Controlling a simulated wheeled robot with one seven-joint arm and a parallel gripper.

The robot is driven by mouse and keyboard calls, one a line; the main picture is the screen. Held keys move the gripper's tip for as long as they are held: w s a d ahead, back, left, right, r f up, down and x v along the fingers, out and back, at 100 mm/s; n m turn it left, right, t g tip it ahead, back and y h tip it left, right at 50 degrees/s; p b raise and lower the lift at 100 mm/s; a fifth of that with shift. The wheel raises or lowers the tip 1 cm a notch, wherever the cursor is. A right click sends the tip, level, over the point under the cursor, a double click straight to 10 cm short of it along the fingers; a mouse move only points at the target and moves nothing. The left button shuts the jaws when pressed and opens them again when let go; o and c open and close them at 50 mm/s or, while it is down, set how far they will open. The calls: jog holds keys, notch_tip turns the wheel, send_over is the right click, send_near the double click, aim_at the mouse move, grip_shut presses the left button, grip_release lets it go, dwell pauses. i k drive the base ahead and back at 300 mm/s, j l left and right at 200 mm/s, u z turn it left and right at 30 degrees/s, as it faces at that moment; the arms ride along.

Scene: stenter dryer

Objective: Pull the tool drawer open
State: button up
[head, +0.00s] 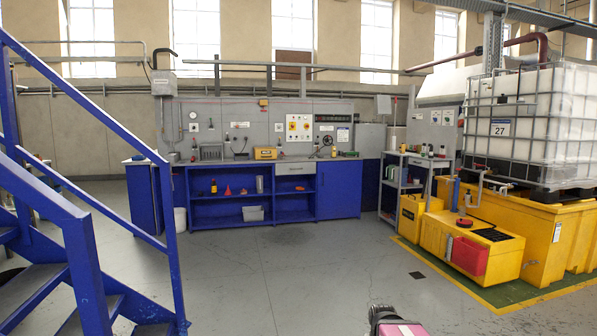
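The tool drawer (295,169) is a light grey front with a small dark handle. It sits just under the top of the blue workbench (340,192) at the back of the room. Its front looks flush with the bench, so it appears shut. A dark and pink part of my own arm shows at the bottom edge, well short of the bench. No gripper fingers show, and nothing touches the drawer.
Grey floor (290,270) lies clear up to the bench. Blue stairs with a railing (85,260) stand at the left. A grey shelf trolley (400,190), yellow bins (475,250) and a caged white tank (515,120) stand at the right.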

aim_at(294, 167)
jog(key=i+j+u, duration=0.2)
jog(key=i, duration=0.2)
jog(key=i+u, duration=0.25)
jog(key=i, duration=0.2)
jog(key=i+u, duration=0.15)
jog(key=i, duration=5.15)
